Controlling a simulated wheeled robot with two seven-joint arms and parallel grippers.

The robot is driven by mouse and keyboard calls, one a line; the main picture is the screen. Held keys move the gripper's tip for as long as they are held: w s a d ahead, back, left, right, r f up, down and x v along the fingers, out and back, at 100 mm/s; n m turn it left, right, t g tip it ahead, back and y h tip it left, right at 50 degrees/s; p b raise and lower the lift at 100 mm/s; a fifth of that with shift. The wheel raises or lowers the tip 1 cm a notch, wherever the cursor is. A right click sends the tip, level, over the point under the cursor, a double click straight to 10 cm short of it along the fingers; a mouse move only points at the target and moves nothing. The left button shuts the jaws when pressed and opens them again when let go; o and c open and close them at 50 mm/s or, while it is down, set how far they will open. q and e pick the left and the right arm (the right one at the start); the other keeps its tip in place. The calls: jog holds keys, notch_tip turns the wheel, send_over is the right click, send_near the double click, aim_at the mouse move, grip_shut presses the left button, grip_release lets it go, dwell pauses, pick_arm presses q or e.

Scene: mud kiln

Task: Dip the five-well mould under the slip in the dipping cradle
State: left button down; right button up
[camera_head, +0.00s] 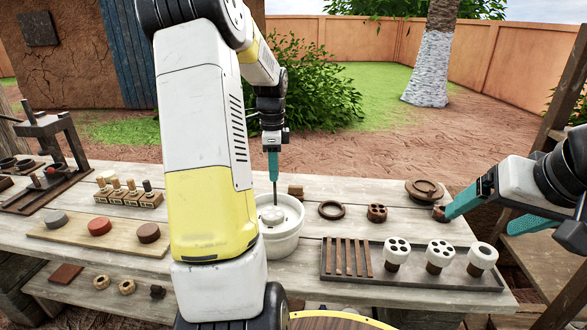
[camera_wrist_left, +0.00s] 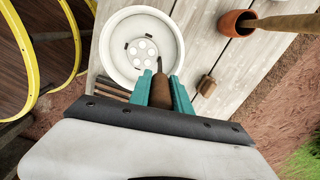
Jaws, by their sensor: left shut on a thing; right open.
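My left gripper (camera_head: 272,170) is shut on the brown handle (camera_wrist_left: 160,92) of the dipping cradle, above the white bucket. The cradle's thin rod (camera_head: 275,192) points down into the bucket (camera_head: 281,243). In the left wrist view, a white disc with several round holes (camera_wrist_left: 143,48), seemingly the five-well mould, shows inside the bucket (camera_wrist_left: 107,45) by the rod's lower end. Its wells are visible from above; its exact depth in the white slip is unclear. My right gripper (camera_head: 492,214) is open at the table's right side, near a small brown piece (camera_head: 440,213).
A dark tray (camera_head: 415,277) with slats and white-topped moulds (camera_head: 440,253) stands right of the bucket. A brown ring (camera_head: 331,210) and a small holed mould (camera_head: 377,212) lie behind it. Left are a board with round pieces (camera_head: 99,227) and a stamp rack (camera_head: 130,193).

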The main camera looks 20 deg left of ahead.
pick_arm(q)
jog(key=shift+r, duration=3.2)
jog(key=shift+r, duration=1.5)
jog(key=shift+s, duration=0.1)
